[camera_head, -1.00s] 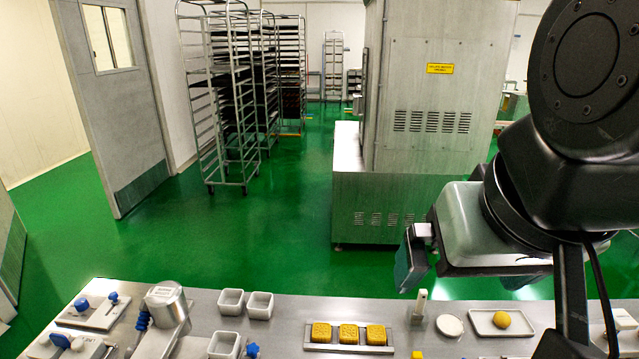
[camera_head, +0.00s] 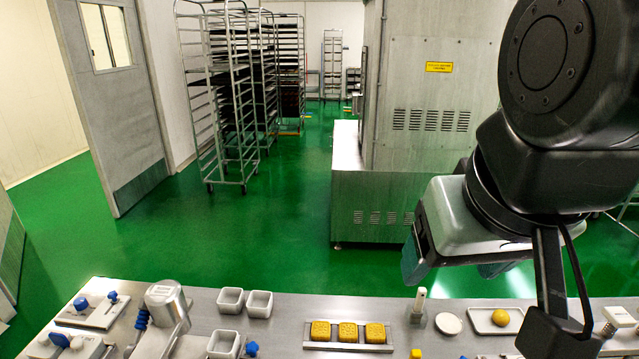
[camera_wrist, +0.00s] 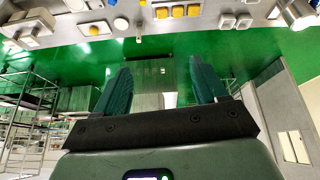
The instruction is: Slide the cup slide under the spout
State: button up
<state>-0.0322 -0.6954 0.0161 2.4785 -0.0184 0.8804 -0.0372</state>
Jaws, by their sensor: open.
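A metal spout-like unit (camera_head: 166,296) with a rounded head stands at the left of the table, with a blue ribbed part beside it. A white square cup (camera_head: 224,344) with a blue knob (camera_head: 252,348) beside it sits at the front edge of view. It may be the cup slide; its base is cut off. My gripper (camera_head: 458,262) is open and empty, high above the back edge at the right, far from the cup. In the wrist view my gripper (camera_wrist: 160,78) has its dark green fingers apart with nothing between them.
Two white cups (camera_head: 230,300) stand behind the front cup. A tray (camera_head: 312,345) with yellow cakes, an upright post (camera_head: 420,303), a round white dish (camera_head: 448,323) and a plate (camera_head: 481,322) with a yellow ball lie rightward. Plates with blue knobs (camera_head: 81,303) lie far left.

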jog(key=w+a+f+n, duration=0.1)
jog(key=w, duration=0.1)
jog(key=w+a+f+n, duration=0.1)
jog(key=w+n, duration=0.1)
jog(key=w, duration=0.1)
jog(key=w+a+f+n+g, duration=0.1)
jog(key=w+f, duration=0.1)
jog(key=w, duration=0.1)
jog(key=shift+w+a, duration=0.1)
jog(key=shift+a, duration=0.05)
jog(key=shift+c, duration=1.1)
jog(key=n+g+y, duration=0.4)
jog(key=n, duration=0.9)
send_near(252, 346)
jog(key=shift+y, duration=0.3)
jog(key=x, duration=0.8)
jog(key=shift+f, duration=0.25)
grip_shut()
